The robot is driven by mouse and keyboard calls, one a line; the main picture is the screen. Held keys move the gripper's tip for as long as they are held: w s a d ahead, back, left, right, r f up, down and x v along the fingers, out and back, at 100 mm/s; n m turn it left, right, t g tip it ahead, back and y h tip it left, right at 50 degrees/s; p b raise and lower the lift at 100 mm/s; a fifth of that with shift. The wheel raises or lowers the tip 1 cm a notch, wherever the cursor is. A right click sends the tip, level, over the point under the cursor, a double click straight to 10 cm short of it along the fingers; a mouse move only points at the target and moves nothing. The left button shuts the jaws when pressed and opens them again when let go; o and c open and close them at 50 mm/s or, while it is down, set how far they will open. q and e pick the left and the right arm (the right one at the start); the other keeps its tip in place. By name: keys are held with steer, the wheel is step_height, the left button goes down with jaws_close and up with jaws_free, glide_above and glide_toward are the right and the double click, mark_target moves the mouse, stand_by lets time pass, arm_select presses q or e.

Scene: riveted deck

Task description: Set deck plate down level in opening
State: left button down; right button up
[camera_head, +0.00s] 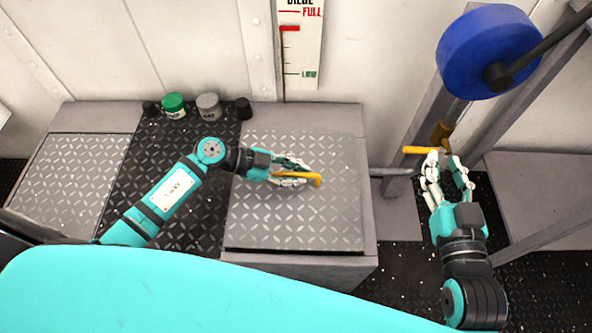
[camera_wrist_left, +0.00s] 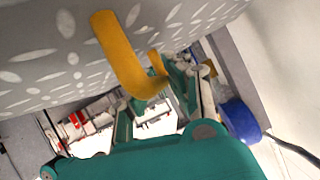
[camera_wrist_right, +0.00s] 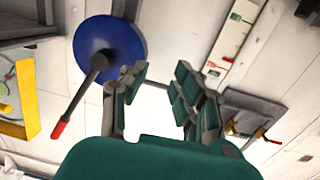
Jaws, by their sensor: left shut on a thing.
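The grey diamond-pattern deck plate (camera_head: 268,218) lies across the right part of the grey bench in the head view and looks about level. A thin dark line runs along its front edge; I cannot tell whether it is fully seated. Its opening is not visible, likely hidden by the plate. My left gripper (camera_head: 303,178) is shut on the plate's yellow handle (camera_head: 314,181), which also shows in the left wrist view (camera_wrist_left: 117,50). My right gripper (camera_head: 449,172) is open and empty, right of the bench, with its fingers apart in the right wrist view (camera_wrist_right: 155,90).
Several jars, including a green one (camera_head: 174,105), stand at the back of the dark deck strip. A second patterned plate (camera_head: 72,180) lies at left. A blue wheel (camera_head: 487,50) and a yellow handle (camera_head: 427,150) are near my right gripper. A level gauge (camera_head: 299,45) is on the wall.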

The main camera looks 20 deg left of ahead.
steer(key=shift+a+r+t, duration=0.1)
steer(key=shift+r+t, duration=0.3)
steer(key=shift+r, duration=0.2)
steer(key=shift+f, duration=0.2)
stand_by(0.4)
steer(key=shift+s+d+f+g+p, duration=0.1)
steer(key=shift+d+f+g+p, duration=0.05)
steer(key=shift+f+g, duration=0.45)
steer(key=shift+s+d+f+g+p, duration=0.15)
steer(key=shift+f+g, duration=0.25)
steer(key=shift+f, duration=0.4)
steer(key=shift+d+f+g, duration=0.1)
steer(key=shift+f+g, duration=0.2)
steer(key=shift+f, duration=0.1)
steer(key=shift+s+d+f+g+h, duration=0.1)
steer(key=shift+s+f+g+h, duration=0.2)
steer(key=shift+f+h, duration=0.15)
steer(key=shift+f+p, duration=0.15)
steer(key=shift+p, duration=0.15)
